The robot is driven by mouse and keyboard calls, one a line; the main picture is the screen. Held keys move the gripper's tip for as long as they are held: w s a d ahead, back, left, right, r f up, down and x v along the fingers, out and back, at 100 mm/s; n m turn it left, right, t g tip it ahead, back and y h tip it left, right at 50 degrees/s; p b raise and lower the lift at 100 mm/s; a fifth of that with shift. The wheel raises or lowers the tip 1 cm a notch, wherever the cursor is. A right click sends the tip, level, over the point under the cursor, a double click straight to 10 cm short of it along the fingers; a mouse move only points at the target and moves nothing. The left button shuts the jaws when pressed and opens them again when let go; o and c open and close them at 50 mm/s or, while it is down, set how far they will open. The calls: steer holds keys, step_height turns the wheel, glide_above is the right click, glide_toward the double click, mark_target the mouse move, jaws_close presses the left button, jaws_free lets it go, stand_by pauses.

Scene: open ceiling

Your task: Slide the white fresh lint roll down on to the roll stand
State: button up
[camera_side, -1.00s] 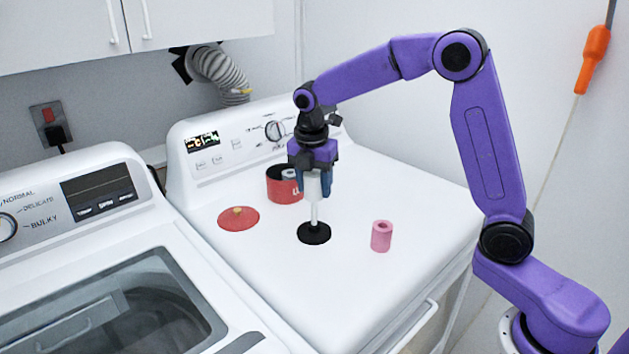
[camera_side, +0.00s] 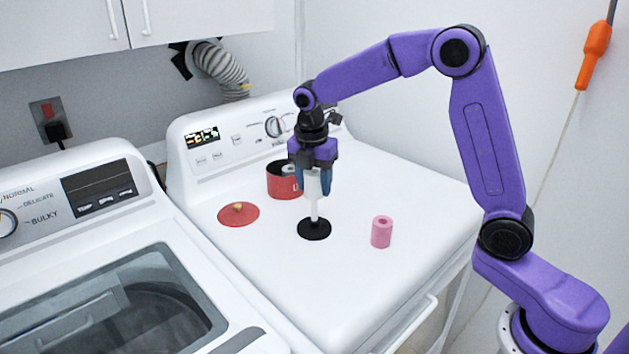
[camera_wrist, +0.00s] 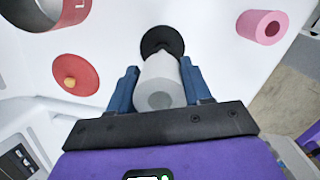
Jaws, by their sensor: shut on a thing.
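The white lint roll (camera_side: 313,186) is held upright between the blue fingers of my gripper (camera_side: 313,184). In the wrist view the roll (camera_wrist: 158,82) sits between both fingertips of my gripper (camera_wrist: 160,88), its near end facing the camera. The roll stand has a round black base (camera_side: 314,230) and a thin white post (camera_side: 314,211). The post shows below the roll, in line with it; its top is hidden, so I cannot tell how far the roll is around it. In the wrist view the base (camera_wrist: 162,40) lies just beyond the roll.
A pink roll (camera_side: 381,232) stands right of the stand. A red tin (camera_side: 283,184) with a grey roll inside is behind left, its red lid (camera_side: 238,215) flat at left. All rest on the white machine's top (camera_side: 350,280), which is clear in front.

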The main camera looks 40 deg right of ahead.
mark_target(315, 196)
steer(key=shift+f, duration=1.9)
stand_by(1.5)
steer(key=o, duration=1.1)
step_height(315, 196, up, 17)
steer(key=a, duration=0.2)
steer(key=s+a+f+m+y, duration=0.1)
steer(key=s+a+f+m, duration=0.15)
steer(key=s, duration=0.55)
steer(key=s+a+f+m, duration=0.1)
steer(key=s+f+m, duration=0.15)
steer(key=s, duration=0.55)
steer(key=s+d+f+m, duration=0.2)
steer(key=s+f, duration=0.2)
steer(key=s, duration=0.5)
steer(key=s+d+f+m, duration=0.2)
steer(key=s+f, duration=0.3)
steer(key=s, duration=0.4)
steer(key=shift+s+d+m+y, duration=0.15)
steer(key=shift+d+m+y, duration=0.2)
steer(key=shift+d, duration=0.25)
